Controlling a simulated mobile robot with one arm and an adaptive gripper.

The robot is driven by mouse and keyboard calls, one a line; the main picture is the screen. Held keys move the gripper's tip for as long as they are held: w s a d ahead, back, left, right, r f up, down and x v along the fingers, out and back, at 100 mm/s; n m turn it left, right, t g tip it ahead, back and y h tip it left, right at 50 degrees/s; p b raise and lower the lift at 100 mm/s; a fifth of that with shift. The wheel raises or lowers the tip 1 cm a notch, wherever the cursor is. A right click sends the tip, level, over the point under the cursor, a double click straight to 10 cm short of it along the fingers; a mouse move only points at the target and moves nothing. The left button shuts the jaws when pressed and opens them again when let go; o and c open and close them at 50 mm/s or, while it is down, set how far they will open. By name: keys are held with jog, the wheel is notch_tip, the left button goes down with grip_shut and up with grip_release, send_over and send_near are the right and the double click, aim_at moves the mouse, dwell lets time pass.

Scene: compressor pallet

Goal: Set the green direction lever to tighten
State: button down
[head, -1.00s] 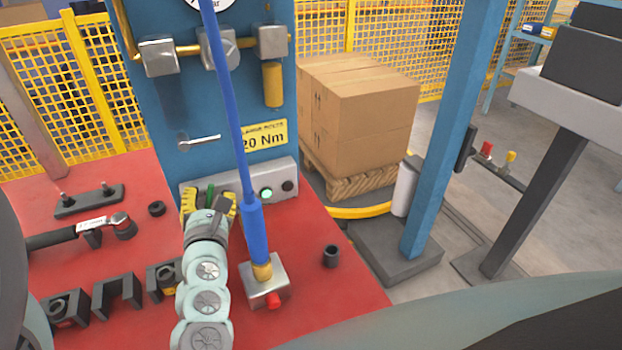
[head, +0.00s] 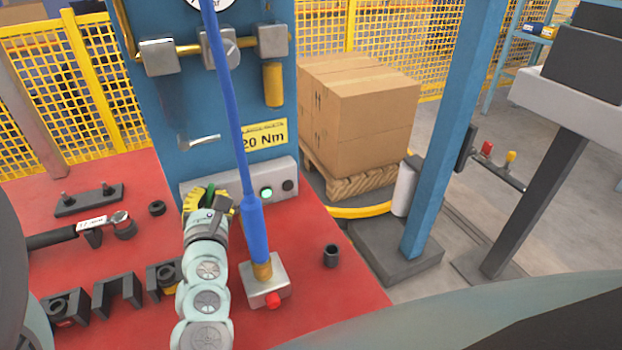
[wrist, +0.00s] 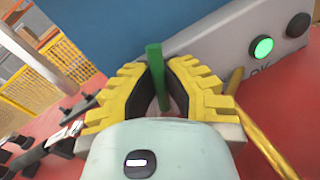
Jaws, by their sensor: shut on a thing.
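The green direction lever (wrist: 154,62) stands up between the two yellow toothed fingers of my gripper (wrist: 160,85) in the wrist view. It leans slightly there. My gripper is shut on the lever, whose top sticks out beyond the fingers. In the head view my gripper (head: 207,201) is at the grey control panel (head: 262,173) at the foot of the blue board, and only a small green part of the lever (head: 209,190) shows. The lever's base and the markings beside it are mostly hidden.
A green lit button (head: 266,194) and a dark button (head: 288,185) are on the panel right of my gripper. A blue hose tool (head: 252,225) stands close on the right. A torque wrench (head: 63,237) and black holders lie left on the red table (head: 340,295).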

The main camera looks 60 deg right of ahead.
jog(key=shift+f+m+b, duration=0.1)
jog(key=shift+m+b, duration=0.2)
jog(key=shift+b, duration=0.15)
jog(key=shift+s+d+m+b, duration=0.1)
jog(key=shift+d+m+b, duration=0.05)
jog(key=shift+m+b, duration=0.25)
jog(key=shift+s+d+f+m+g, duration=0.2)
jog(key=shift+d+m+g, duration=0.15)
jog(key=shift+m, duration=0.75)
jog(key=shift+s+d+f+m+y+p, duration=0.15)
jog(key=shift+f+m+y+p, duration=0.1)
jog(key=shift+m, duration=0.35)
jog(key=shift+d+f+m+y+p, duration=0.1)
jog(key=shift+d+m+y+p, duration=0.15)
jog(key=shift+m, duration=0.35)
jog(key=shift+s+d+f+m+y+p, duration=0.1)
jog(key=shift+f+m+y+p, duration=0.15)
jog(key=shift+m, duration=0.35)
jog(key=c, duration=1)
grip_release()
